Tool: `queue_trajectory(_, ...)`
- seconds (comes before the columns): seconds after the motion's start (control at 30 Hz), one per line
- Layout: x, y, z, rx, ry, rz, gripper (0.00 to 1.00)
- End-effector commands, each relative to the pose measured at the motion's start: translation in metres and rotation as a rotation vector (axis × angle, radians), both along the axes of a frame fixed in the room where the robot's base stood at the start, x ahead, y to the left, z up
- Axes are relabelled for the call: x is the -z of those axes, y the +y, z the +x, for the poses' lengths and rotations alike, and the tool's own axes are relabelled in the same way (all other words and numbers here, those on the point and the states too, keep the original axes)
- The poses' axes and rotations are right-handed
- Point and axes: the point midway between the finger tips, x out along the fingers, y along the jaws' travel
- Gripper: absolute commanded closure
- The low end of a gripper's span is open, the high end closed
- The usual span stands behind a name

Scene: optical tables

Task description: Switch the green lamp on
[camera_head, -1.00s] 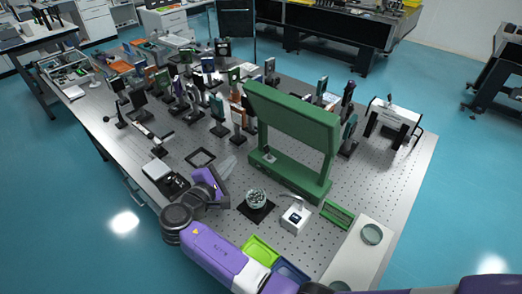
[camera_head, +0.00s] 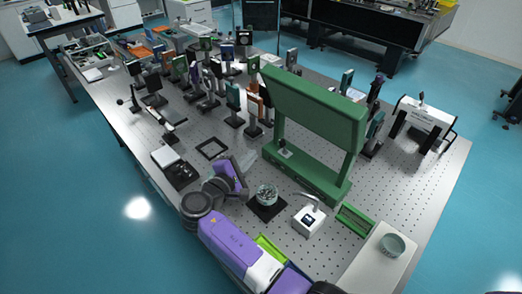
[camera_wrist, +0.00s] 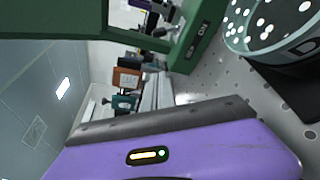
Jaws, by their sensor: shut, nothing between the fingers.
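The green lamp (camera_head: 318,112) is a big green frame standing upright on the perforated optical table, with a wide top panel, two posts and a long base. A small light-and-dark fitting (camera_head: 285,151) sits at the left end of its base. My gripper (camera_head: 250,160) is shut and empty, low over the table just left of that base, with a gap visible. In the wrist view the lamp's green frame (camera_wrist: 190,50) crosses the top, with small dark fittings on it. My purple gripper body fills the bottom there; its fingertips are not clear. Whether the lamp is lit cannot be told.
A glass bowl (camera_head: 267,195) on a black pad and a small white device (camera_head: 308,219) stand in front of the lamp. A green tray (camera_head: 355,220) lies to their right. Several optical mounts (camera_head: 235,103) crowd behind my gripper. A black square frame (camera_head: 212,148) lies left.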

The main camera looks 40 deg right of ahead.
Motion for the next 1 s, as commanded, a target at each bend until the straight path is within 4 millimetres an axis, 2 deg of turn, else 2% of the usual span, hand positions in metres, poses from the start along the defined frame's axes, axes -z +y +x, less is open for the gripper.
queue_trajectory(0.3, 0.007, -0.052, 0.017, 0.004, 0.001, 0.0, 1.0)
queue_trajectory(0.57, 0.015, -0.09, 0.03, 0.003, 0.001, 0.001, 1.0)
queue_trajectory(0.6, 0.008, -0.087, 0.023, 0.0, 0.0, 0.001, 1.0)
queue_trajectory(0.8, -0.002, -0.087, 0.004, -0.001, 0.001, 0.001, 1.0)
queue_trajectory(1.0, -0.005, -0.087, -0.005, 0.0, 0.0, 0.0, 1.0)
